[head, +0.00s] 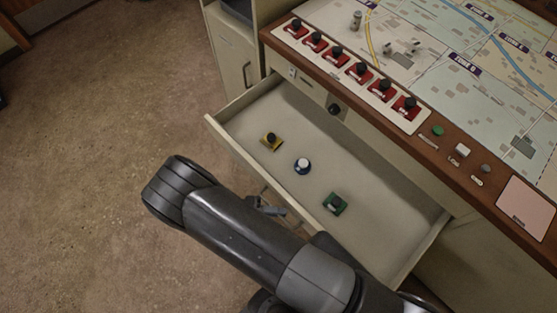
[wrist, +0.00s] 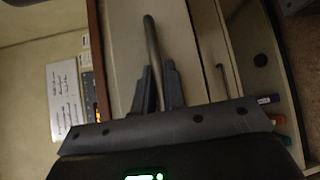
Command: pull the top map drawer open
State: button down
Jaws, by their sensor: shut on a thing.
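The top map drawer (head: 387,228) is a pale cream drawer pulled well out from under the map table in the head view. My gripper (head: 266,207) is at the outside of the drawer front, partly hidden by my arm. In the wrist view my gripper (wrist: 158,82) is shut on the drawer's grey bar handle (wrist: 151,40), one finger on each side. The handle's near end is hidden behind the gripper body.
The map table (head: 395,95) carries a row of red-based black knobs (head: 360,70) and a green button (head: 438,130). A cabinet (head: 232,58) stands left of the drawer. Another bar handle (wrist: 221,80) shows beside mine. Open floor (head: 110,100) lies left.

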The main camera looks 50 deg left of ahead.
jog(key=c, duration=1.5)
grip_release()
jog(key=v, duration=0.7)
jog(key=shift+s+a, duration=0.15)
jog(key=shift+s, duration=0.05)
